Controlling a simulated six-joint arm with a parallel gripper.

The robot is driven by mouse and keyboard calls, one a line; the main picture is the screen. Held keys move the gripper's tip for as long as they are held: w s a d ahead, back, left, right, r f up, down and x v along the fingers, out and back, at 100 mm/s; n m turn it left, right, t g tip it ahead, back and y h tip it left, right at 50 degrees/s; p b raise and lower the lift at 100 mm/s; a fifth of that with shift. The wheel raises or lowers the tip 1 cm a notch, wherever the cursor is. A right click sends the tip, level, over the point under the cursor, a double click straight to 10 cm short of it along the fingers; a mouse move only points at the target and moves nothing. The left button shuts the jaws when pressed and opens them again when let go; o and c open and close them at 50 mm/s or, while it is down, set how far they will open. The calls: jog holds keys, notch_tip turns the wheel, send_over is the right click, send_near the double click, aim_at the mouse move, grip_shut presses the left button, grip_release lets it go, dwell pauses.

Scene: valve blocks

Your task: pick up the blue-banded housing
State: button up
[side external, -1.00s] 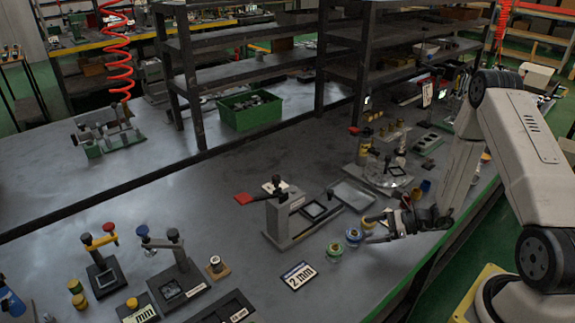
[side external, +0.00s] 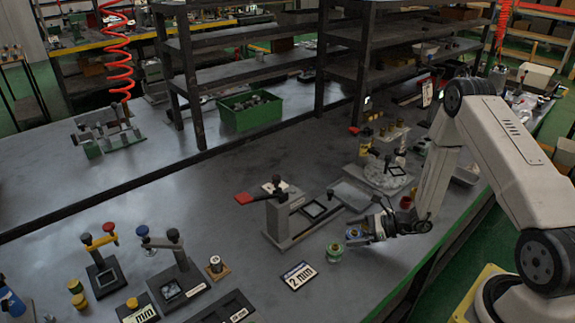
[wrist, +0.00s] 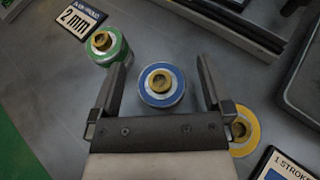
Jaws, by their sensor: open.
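The blue-banded housing (wrist: 153,99) stands upright between my two fingers in the wrist view, with its brass top facing the camera. My gripper (wrist: 160,67) is open, with a visible gap on each side of the housing. In the side external view my gripper (side external: 358,235) is low over the bench and covers much of the blue-banded housing (side external: 352,232). How high the fingertips are beside it is hard to tell.
A green-banded housing (wrist: 108,46) stands just outside the left finger. A yellow-banded housing (wrist: 246,129) is close outside the right finger, partly hidden. A 2 mm sign (side external: 299,276) lies nearby. A grey lever fixture (side external: 283,222) stands behind to the left.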

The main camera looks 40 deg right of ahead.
aim_at(355, 232)
grip_shut()
dwell(0.4)
jog(key=shift+r, duration=0.1)
jog(key=shift+r, duration=4.9)
